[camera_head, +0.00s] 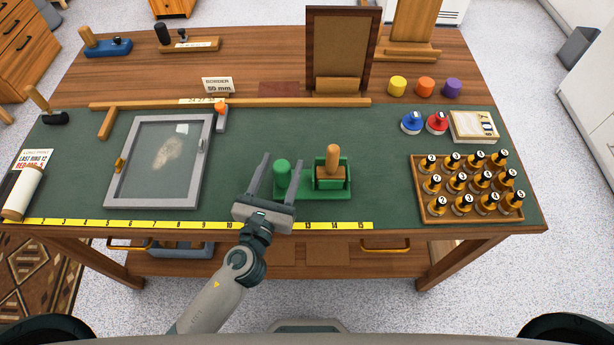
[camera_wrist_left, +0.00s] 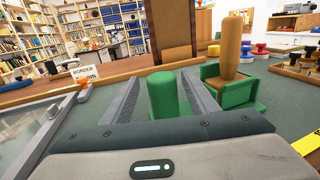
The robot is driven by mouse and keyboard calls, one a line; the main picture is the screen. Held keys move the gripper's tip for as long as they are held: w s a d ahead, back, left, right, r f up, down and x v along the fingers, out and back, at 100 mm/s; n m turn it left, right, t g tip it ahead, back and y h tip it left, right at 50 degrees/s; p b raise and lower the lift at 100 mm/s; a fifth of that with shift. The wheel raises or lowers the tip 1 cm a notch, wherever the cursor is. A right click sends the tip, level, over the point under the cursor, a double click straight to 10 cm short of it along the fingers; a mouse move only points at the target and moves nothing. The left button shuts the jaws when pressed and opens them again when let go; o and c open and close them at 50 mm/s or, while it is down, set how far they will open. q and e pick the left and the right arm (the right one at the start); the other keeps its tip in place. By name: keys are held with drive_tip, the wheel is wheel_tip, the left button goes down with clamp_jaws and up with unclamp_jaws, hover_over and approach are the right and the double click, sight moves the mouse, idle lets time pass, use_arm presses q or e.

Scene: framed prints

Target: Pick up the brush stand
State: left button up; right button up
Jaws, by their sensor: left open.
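The brush stand (camera_head: 341,193) is green, with a round green post (camera_head: 282,178) on its left and a square holder (camera_head: 346,172) on its right. A wooden-handled brush (camera_head: 332,160) stands upright in the holder. My left gripper (camera_head: 281,160) is open, with one finger on each side of the post. In the left wrist view the post (camera_wrist_left: 163,97) shows between the two fingers, with slight gaps, and the brush (camera_wrist_left: 232,50) and holder (camera_wrist_left: 238,92) are to the right. The gripper body hides the front left of the stand's base. My right gripper is not in view.
A framed glass panel (camera_head: 112,168) lies left of the stand. A yellow ruler strip (camera_head: 160,225) runs along the front edge. A brown frame (camera_head: 311,55) stands behind. The mat between stand and tray is clear.

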use_arm(q)
drive_tip(key=shift+p+x, duration=0.5)
drive_tip(key=shift+x, duration=1.65)
drive_tip(key=shift+s+d, duration=0.1)
drive_tip(key=shift+d, duration=0.05)
drive_tip(key=shift+r, duration=0.1)
clamp_jaws()
